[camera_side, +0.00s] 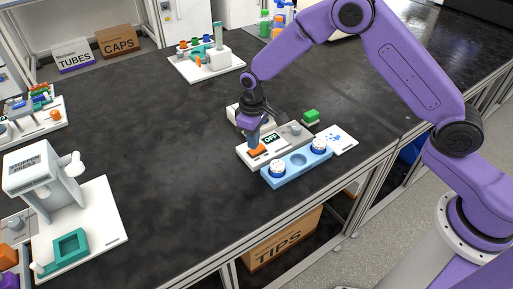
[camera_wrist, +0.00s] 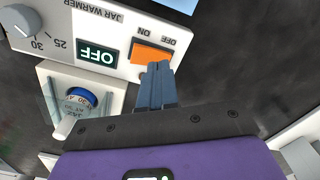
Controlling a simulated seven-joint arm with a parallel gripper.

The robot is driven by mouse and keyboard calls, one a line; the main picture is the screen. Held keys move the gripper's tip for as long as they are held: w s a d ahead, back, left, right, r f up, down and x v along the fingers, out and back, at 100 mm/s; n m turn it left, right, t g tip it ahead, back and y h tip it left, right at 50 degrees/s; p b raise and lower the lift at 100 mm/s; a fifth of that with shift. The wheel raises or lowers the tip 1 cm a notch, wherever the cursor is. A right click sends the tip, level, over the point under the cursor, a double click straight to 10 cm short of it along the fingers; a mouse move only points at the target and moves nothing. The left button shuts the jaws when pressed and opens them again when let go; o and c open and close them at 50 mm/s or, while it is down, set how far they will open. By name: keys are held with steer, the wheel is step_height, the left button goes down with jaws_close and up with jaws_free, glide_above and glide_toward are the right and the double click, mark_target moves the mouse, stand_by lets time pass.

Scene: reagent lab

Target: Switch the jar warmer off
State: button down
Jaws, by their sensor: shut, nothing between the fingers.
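The jar warmer (camera_side: 282,138) is a white panel on the dark bench, and it fills the upper left of the wrist view (camera_wrist: 120,28). Its dark green display (camera_wrist: 97,55) reads OFF, and it also reads OFF in the side view (camera_side: 271,138). The orange rocker switch (camera_wrist: 152,52) lies beside the display, with ON and OFF printed along it. It also shows in the side view (camera_side: 257,151). My gripper (camera_wrist: 158,72) is shut and empty, its fingertips at the switch's edge. I cannot tell whether they touch it. A grey knob (camera_wrist: 20,20) sits by the temperature scale.
A blue rack (camera_side: 297,161) with two white-topped jars stands in front of the warmer. A jar with a blue ring (camera_wrist: 80,98) sits in a white holder near my fingers.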

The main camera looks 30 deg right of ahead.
mark_target(254, 151)
steer(key=shift+r, duration=2.75)
steer(key=s+d+r+n, duration=0.1)
steer(key=s+r+n, duration=0.1)
steer(key=s+r, duration=0.45)
steer(key=s+d+r+n, duration=0.1)
steer(key=s+d+r, duration=0.15)
steer(key=s, duration=0.75)
steer(key=s+d+r+n, duration=0.1)
steer(key=s+d, duration=0.4)
steer(key=s, duration=0.4)
steer(key=s+d+r+n, duration=0.1)
steer(key=s+d+n, duration=0.1)
steer(key=s+d, duration=0.3)
steer(key=s, duration=0.4)
steer(key=shift+s+r+n, duration=0.15)
steer(key=shift+s+n, duration=0.15)
steer(key=shift+s, duration=0.05)
